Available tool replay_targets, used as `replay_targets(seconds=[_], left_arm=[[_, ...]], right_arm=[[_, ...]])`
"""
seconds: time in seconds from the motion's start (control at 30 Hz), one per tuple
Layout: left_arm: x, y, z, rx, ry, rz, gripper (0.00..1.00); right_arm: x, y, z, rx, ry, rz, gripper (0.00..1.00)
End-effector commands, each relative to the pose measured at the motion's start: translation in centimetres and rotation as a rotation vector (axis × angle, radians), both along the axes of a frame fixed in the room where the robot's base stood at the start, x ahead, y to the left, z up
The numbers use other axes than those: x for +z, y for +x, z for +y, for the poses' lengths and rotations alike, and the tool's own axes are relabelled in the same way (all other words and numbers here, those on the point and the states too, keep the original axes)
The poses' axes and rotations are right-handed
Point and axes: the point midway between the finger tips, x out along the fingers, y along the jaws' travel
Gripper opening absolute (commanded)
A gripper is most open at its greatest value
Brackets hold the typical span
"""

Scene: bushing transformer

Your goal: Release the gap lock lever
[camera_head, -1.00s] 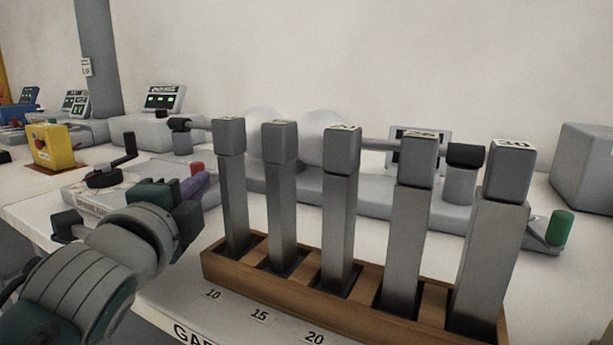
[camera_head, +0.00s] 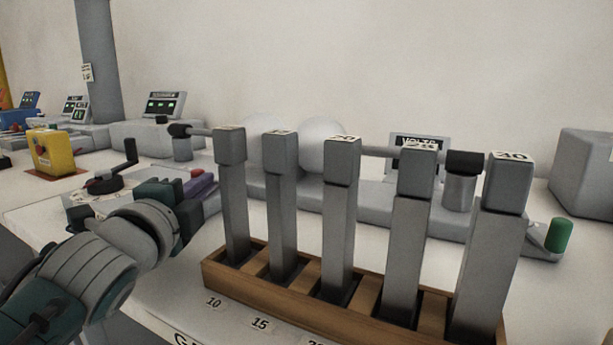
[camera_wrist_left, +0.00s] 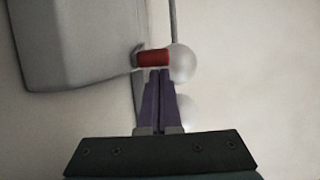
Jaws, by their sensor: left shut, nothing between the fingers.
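A small red cylindrical grip (camera_wrist_left: 152,58) on a short grey mount, likely the gap lock lever, shows in the left wrist view just beyond the fingertips. In the head view its red top (camera_head: 197,172) shows just above my left gripper (camera_head: 207,181). The gripper's purple fingers (camera_wrist_left: 160,84) are shut with nothing between them. Their tips are at or very near the red grip's lower side; I cannot tell whether they touch. The lower part of the lever is hidden behind the gripper in the head view. My right gripper is not in view.
A wooden rack (camera_head: 285,298) with several tall grey numbered blocks stands close to the right of my left gripper. Behind it are pale spheres (camera_head: 323,143) on a grey base. A black crank (camera_head: 104,181) and a yellow box (camera_head: 48,150) lie to the left.

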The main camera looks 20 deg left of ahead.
Motion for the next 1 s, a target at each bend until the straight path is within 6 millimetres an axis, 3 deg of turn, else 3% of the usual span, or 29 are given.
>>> replay_targets(seconds=[0.63, 0.83, 1.0], left_arm=[[0.1, -0.5, 1.1, -0.120, 0.005, 0.004, 0.00], [0.1, -0.8, 2.1, -0.223, 0.010, 0.005, 0.00], [-0.3, -1.0, 2.9, -0.352, 0.011, 0.005, 0.00]], right_arm=[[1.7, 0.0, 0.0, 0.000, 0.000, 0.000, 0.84], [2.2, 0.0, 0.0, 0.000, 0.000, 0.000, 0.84], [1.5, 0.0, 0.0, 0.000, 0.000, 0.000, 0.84]])
